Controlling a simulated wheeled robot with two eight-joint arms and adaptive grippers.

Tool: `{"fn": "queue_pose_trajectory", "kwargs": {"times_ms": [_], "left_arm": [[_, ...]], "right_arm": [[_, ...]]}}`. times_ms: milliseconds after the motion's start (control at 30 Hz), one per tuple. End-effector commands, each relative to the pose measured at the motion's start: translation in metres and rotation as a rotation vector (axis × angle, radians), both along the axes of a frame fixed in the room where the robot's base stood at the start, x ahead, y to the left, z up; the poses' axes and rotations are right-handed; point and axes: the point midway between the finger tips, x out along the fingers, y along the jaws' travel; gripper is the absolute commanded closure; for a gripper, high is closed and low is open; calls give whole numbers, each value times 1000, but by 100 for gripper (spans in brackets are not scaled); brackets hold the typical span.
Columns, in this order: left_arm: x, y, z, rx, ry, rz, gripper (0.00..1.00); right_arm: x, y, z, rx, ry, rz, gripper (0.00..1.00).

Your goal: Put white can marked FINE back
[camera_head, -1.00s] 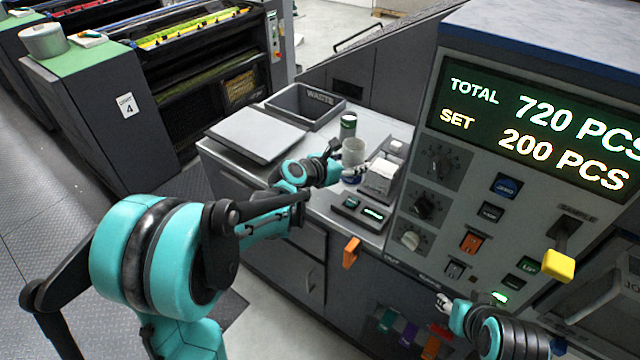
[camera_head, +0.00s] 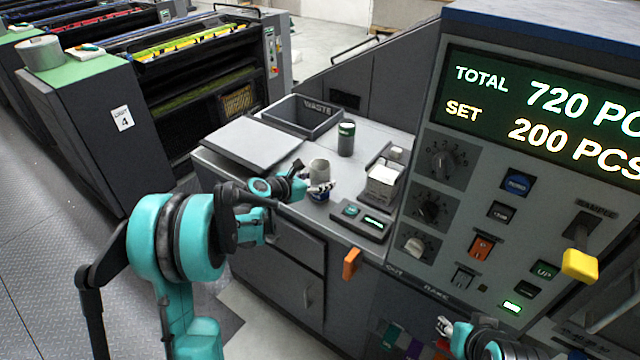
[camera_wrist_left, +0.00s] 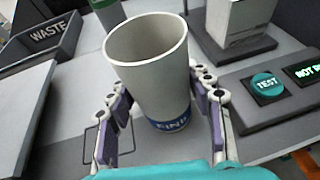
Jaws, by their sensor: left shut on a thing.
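The white can marked FINE (camera_head: 319,167) is an open-topped cup with a blue band low on its side. It is over the grey worktop (camera_head: 285,185), near its front edge. My left gripper (camera_head: 305,188) is shut on it. The left wrist view shows the can (camera_wrist_left: 148,68) between the two fingers of the gripper (camera_wrist_left: 163,100), with "FINE" partly readable below. I cannot tell whether its base touches the worktop. My right gripper (camera_head: 443,326) is at the bottom edge of the head view, away from the can; its jaws are too small to read.
A green-banded can (camera_head: 346,141) stands behind. The WASTE bin (camera_head: 290,128) and a flat grey lid (camera_head: 252,146) are at the back left. A white block on a stand (camera_head: 382,182) and the TEST box (camera_head: 360,221) are to the right. The control panel (camera_head: 465,210) rises beyond.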

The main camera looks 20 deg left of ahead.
Motion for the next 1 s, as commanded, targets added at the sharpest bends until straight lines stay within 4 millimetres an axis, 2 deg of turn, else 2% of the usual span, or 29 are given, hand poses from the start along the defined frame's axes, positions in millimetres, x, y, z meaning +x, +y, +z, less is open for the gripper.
{"fn": "queue_pose_trajectory", "kwargs": {"times_ms": [300, 333, 400, 800, 1000], "left_arm": [[0, 0, -2, 0, 0, 0, 81], [0, 0, -3, 0, 0, 0, 46], [0, 0, -2, 0, 0, 0, 28], [0, 0, 4, 0, 0, 0, 28], [-29, 17, 18, -1, -1, 4, 28]], "right_arm": [[0, 0, -2, 0, 0, 0, 60], [0, 0, -2, 0, 0, 0, 60], [0, 0, -1, 0, 0, 0, 60], [0, 0, 4, 0, 0, 0, 60], [0, 0, 13, 0, 0, 0, 60]]}}
